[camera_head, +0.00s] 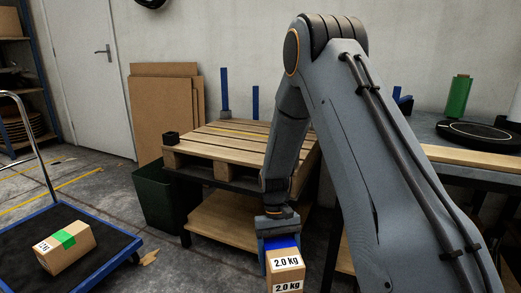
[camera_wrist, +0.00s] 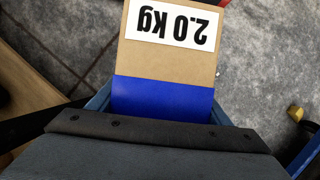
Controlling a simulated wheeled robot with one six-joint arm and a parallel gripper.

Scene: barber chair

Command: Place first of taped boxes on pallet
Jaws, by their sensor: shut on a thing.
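My gripper (camera_head: 279,243) is shut on a cardboard box (camera_head: 285,272) with blue tape and white "2.0 kg" labels. The held box hangs in front of the pallet table, lower than its top. The box (camera_wrist: 168,65) also fills the upper middle of the wrist view, its blue tape at the jaws. A second box (camera_head: 70,262) with green tape and a white label lies on the blue-edged cart at the lower left. The wooden pallet (camera_head: 225,143) lies on a table behind my gripper. Its visible slats are bare, and my arm hides its right part.
A dark green bin (camera_head: 155,195) stands left of the table. The cart (camera_head: 125,243) is at lower left. A workbench (camera_head: 470,157) with a green roll (camera_head: 458,96) and black disc stands right.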

